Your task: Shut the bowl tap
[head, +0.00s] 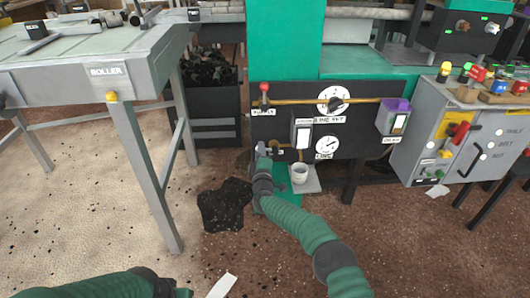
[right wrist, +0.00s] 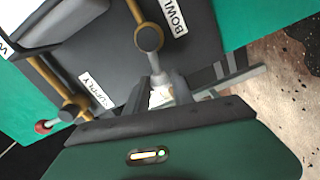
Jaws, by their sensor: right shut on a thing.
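The bowl tap shows in the right wrist view as a round grey body (right wrist: 148,38) on a brass pipe, beside a BOWL label (right wrist: 175,15). A grey lever runs from it down between the fingers of my right gripper (right wrist: 160,92). That gripper is shut on the lever. In the head view my right gripper (head: 263,151) is at the lower left of the black panel (head: 370,135) and hides most of the tap. A small pale bowl (head: 299,173) stands on a ledge just right of it. My left gripper (head: 180,293) is only partly in view at the bottom edge; its jaws do not show clearly.
A red-knobbed supply tap (head: 264,88) sits at the panel's upper left. Dials, a white-fronted box and a purple-topped box (head: 392,116) are on the panel. A grey roller table (head: 90,62) stands left, a grey control cabinet (head: 440,135) right. A dark patch (head: 225,205) lies on the floor.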

